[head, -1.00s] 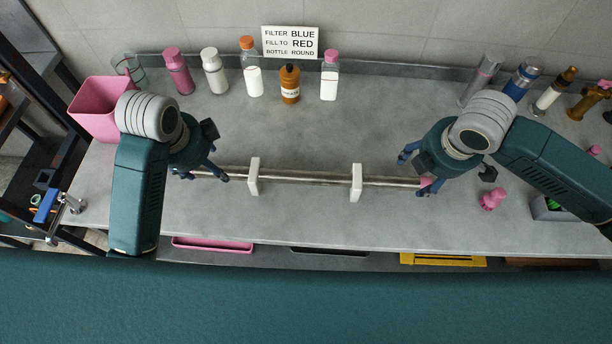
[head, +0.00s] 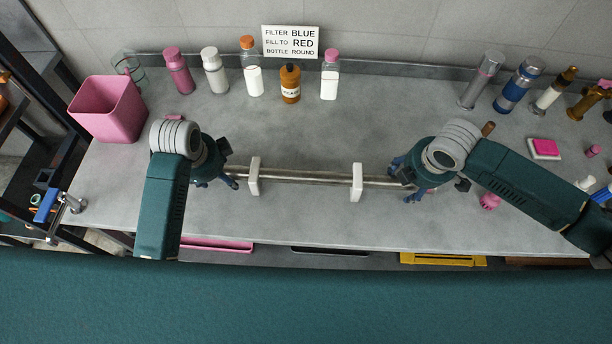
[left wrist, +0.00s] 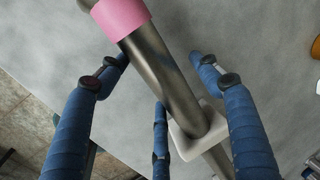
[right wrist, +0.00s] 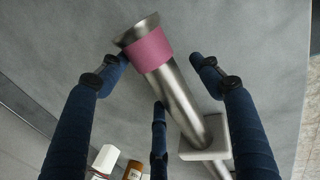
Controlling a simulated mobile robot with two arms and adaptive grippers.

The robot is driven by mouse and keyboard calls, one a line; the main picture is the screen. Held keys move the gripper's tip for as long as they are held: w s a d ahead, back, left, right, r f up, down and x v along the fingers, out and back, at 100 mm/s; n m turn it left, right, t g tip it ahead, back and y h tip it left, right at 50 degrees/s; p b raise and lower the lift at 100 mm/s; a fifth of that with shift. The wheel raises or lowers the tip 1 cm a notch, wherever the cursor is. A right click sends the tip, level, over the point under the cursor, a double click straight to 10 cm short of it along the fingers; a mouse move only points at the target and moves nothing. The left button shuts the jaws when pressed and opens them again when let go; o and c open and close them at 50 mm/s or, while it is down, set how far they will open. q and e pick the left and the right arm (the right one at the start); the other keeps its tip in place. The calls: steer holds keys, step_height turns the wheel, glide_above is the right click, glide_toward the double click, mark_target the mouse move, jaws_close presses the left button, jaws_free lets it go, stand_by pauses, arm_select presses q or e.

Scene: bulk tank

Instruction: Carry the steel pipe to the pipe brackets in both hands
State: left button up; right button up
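The steel pipe (head: 305,178) lies level through two white brackets, the left bracket (head: 254,176) and the right bracket (head: 357,182). My left gripper (head: 229,178) is over the pipe's left end, just outside the left bracket. In the left wrist view its blue fingers stand spread beside the pipe (left wrist: 165,75), with a pink band (left wrist: 120,15) near its end. My right gripper (head: 402,182) is over the right end. In the right wrist view its fingers are also spread around the pipe (right wrist: 180,95), which has a pink band (right wrist: 150,50). The head view hides both pipe ends.
Several bottles, including an orange-brown one (head: 290,84), stand along the back wall under a sign (head: 290,42). A pink tub (head: 107,108) is at the left. Metal and blue cylinders (head: 519,85) stand back right. The bench between the brackets is clear.

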arm_select(q)
jaws_close()
arm_select(e)
jaws_close()
arm_select(q)
steer(key=shift+w+r, duration=0.1)
arm_select(e)
steer(key=shift+w+r, duration=0.1)
